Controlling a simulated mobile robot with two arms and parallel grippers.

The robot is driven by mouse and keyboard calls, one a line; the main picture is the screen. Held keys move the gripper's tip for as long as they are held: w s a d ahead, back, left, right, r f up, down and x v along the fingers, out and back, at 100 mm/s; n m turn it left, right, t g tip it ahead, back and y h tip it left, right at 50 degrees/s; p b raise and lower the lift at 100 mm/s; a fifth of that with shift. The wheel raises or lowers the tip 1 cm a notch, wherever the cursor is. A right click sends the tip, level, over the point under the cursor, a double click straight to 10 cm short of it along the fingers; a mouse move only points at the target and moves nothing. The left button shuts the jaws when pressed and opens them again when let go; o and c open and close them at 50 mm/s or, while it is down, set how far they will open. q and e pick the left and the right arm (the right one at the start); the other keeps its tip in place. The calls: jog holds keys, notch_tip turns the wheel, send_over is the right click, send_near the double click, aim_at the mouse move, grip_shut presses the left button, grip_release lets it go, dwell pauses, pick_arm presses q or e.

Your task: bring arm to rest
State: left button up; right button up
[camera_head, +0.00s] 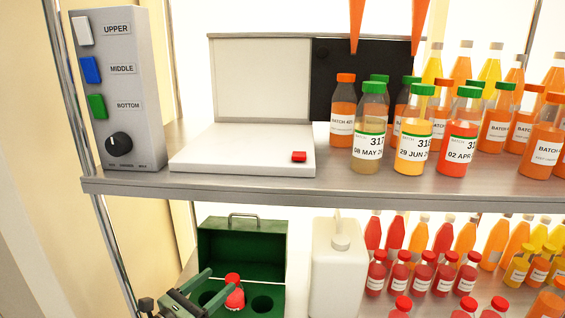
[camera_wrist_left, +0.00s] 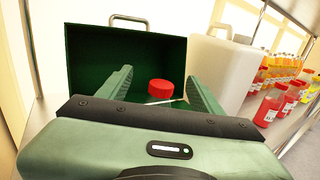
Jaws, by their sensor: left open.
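My left gripper (camera_head: 218,281) is open at the green case on the lower shelf. Its two green fingers also show in the left wrist view (camera_wrist_left: 158,75), spread apart in front of the case. A red-capped bottle (camera_head: 234,291) sits in the case between round holes. Its red cap (camera_wrist_left: 160,88) shows between the fingers in the left wrist view, with a visible gap to each finger. The open green case (camera_head: 242,236) has its lid raised at the back.
A white jug (camera_head: 338,268) stands close right of the case. Several juice bottles fill the lower right. Above are the upper shelf edge (camera_head: 330,198), a button panel (camera_head: 125,90) and a white device (camera_head: 245,152). Two orange prongs (camera_head: 357,22) hang from the top, their owner unclear.

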pick_arm(q)
jog(key=s+f+m+g+y+p, duration=0.1)
jog(key=s+f+m+g+y, duration=0.25)
jog(key=s+m, duration=0.75)
jog(key=s+f+m+g+y, duration=0.3)
jog(key=s+m+g, duration=0.1)
jog(key=s+m, duration=0.75)
jog(key=s+f+m+g+y+p, duration=0.1)
jog(key=s+f+m+g+y, duration=0.25)
jog(key=s+m, duration=0.8)
jog(key=s+f+n+g, duration=0.2)
jog(key=s+f, duration=0.1)
jog(key=f, duration=2.1)
jog(key=s+a+f+p, duration=0.1)
jog(key=s+a+f, duration=0.1)
jog(key=s+f, duration=0.6)
jog(key=s+a+f+g, duration=0.1)
jog(key=s+f, duration=0.7)
jog(key=s, duration=0.1)
jog(key=shift+s+a+p, duration=0.3)
jog(key=shift+a+p, duration=0.1)
